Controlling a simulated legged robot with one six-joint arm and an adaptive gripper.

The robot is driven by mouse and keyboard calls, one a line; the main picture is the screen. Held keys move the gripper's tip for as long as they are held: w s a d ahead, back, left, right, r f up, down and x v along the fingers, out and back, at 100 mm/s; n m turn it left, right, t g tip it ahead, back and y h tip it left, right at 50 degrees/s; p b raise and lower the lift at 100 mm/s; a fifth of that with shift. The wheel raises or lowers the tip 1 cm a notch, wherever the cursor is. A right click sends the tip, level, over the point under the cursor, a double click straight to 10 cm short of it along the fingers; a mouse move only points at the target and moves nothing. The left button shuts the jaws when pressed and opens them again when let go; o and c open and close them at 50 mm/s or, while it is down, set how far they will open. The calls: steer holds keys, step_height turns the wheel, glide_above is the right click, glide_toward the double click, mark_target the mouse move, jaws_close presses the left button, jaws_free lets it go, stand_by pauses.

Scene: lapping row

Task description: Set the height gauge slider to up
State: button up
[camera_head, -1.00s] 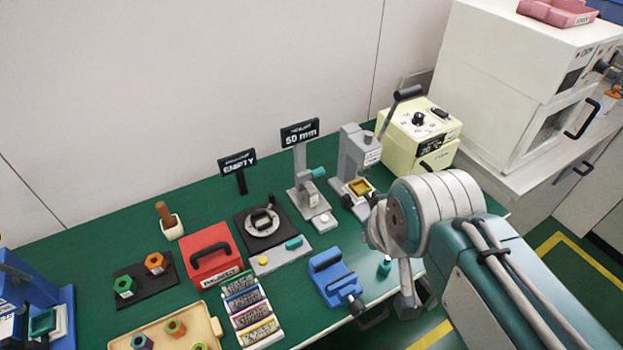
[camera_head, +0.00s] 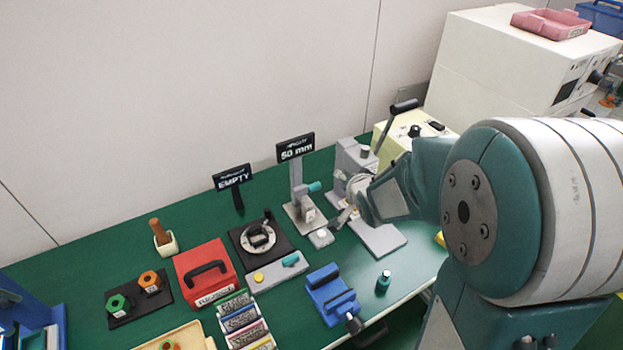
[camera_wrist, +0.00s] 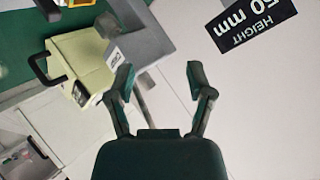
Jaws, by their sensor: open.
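The height gauge (camera_head: 301,205) stands near the back of the green bench, a grey post on a base with a teal slider knob (camera_head: 315,187) on its right side. A black sign reading "HEIGHT 50 mm" (camera_head: 295,147) is at its top; it shows upside down in the wrist view (camera_wrist: 256,22). My gripper (camera_wrist: 160,80) is open, with nothing between its fingers. In the head view its end is just right of the gauge's base; whether it touches cannot be told. The slider is not clearly visible in the wrist view.
A grey lever press (camera_head: 352,160) and a cream box (camera_wrist: 82,65) stand close on the right. Left are a black round fixture (camera_head: 262,240), an "EMPTY" sign (camera_head: 232,177) and a red case (camera_head: 206,272). A blue vise (camera_head: 331,295) and teal bottle (camera_head: 383,281) stand in front.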

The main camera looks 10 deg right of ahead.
steer(key=w+f+m+t+y, duration=0.1)
steer(key=w+f+m+y, duration=0.15)
steer(key=f, duration=0.35)
steer(key=m+t+y, duration=0.3)
steer(key=m, duration=0.1)
glide_toward(317, 189)
steer(key=shift+h, duration=0.25)
steer(key=x, duration=1.1)
steer(key=shift+a, duration=0.2)
jaws_close()
